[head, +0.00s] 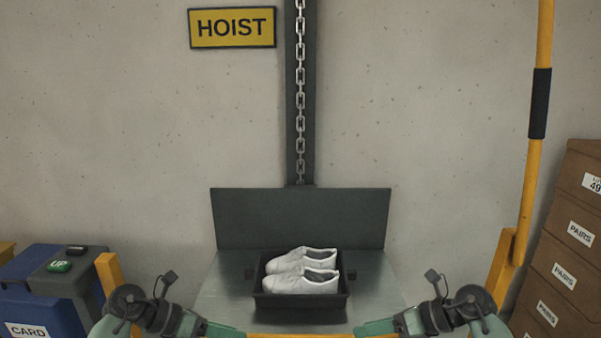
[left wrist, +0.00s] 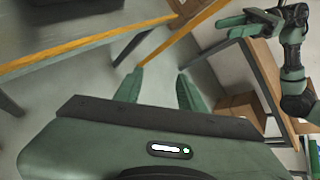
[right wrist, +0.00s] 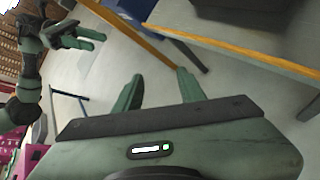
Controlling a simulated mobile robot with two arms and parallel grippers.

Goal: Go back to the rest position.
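A pair of white shoes (head: 302,270) lies side by side in a black tray (head: 300,307) on the grey metal hoist platform (head: 225,290). My left gripper (left wrist: 157,82) shows in its wrist view with its two fingers apart and nothing between them. My right gripper (right wrist: 158,84) also has its fingers apart and empty in its wrist view.
Stacked brown PAIRS boxes (head: 565,260) stand at right. A yellow post (head: 532,180) rises beside them. The HOIST sign (head: 232,27) and chain are on the wall.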

